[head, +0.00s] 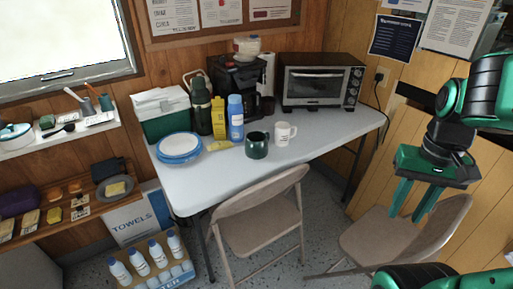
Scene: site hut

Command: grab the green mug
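A dark green mug (257,145) stands upright near the front middle of the white folding table, its opening facing up. A white mug (285,133) with faint print stands just to its right. My gripper (411,217) hangs at the right of the head view, pointing down with its two green fingers apart and nothing between them. It is well to the right of the table, in front of a folding chair, and far from the green mug.
The table (205,187) also holds blue-rimmed plates (180,147), a yellow carton (218,117), a blue-and-white bottle (236,118), a green flask, a coffee maker (236,80) and a toaster oven (321,82). Folding chairs (257,215) stand in front. The table's front left is clear.

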